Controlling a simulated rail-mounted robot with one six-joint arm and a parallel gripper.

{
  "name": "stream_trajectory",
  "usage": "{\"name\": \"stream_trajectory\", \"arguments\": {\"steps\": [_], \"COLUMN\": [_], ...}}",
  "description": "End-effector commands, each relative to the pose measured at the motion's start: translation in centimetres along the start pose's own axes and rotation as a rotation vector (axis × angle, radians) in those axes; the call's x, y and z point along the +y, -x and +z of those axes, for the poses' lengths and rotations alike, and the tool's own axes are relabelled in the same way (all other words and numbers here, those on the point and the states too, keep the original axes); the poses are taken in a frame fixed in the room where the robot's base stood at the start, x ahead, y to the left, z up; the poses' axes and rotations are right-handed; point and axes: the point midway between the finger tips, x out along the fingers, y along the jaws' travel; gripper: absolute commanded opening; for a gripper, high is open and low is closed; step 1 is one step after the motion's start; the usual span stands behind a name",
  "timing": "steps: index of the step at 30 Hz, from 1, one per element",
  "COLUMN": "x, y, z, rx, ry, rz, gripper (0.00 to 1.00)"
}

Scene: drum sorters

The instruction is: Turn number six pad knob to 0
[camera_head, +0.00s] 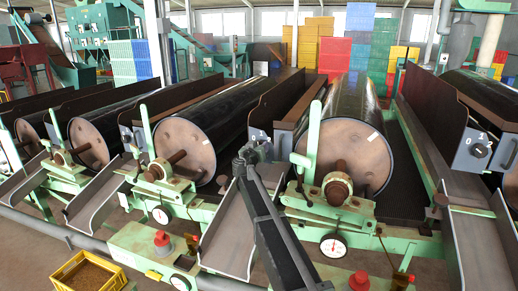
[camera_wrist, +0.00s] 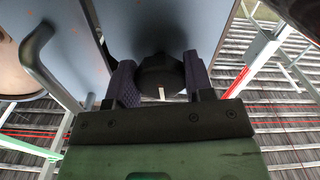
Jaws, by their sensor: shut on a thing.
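My gripper (camera_wrist: 160,76) is shut on a dark round knob (camera_wrist: 160,83) in the wrist view, with one textured finger on each side of it. A short white mark on the knob points toward the gripper's base.
Another grey pad with a dark knob (camera_head: 479,149) is at the right. Large dark drums (camera_head: 207,112) with tan ends stand in a row. Metal chutes (camera_head: 230,230) and green frames flank my arm. A yellow crate (camera_head: 88,274) is at the lower left.

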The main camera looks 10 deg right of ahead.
Motion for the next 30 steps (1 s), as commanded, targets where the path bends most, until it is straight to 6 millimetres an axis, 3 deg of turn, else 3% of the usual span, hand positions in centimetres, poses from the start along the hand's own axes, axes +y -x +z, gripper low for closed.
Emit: {"name": "stream_trajectory", "arguments": {"steps": [30], "x": [0.31], "y": [0.04], "z": [-0.12], "rx": [0.000], "ry": [0.837], "rz": [0.000], "gripper": [0.24]}}
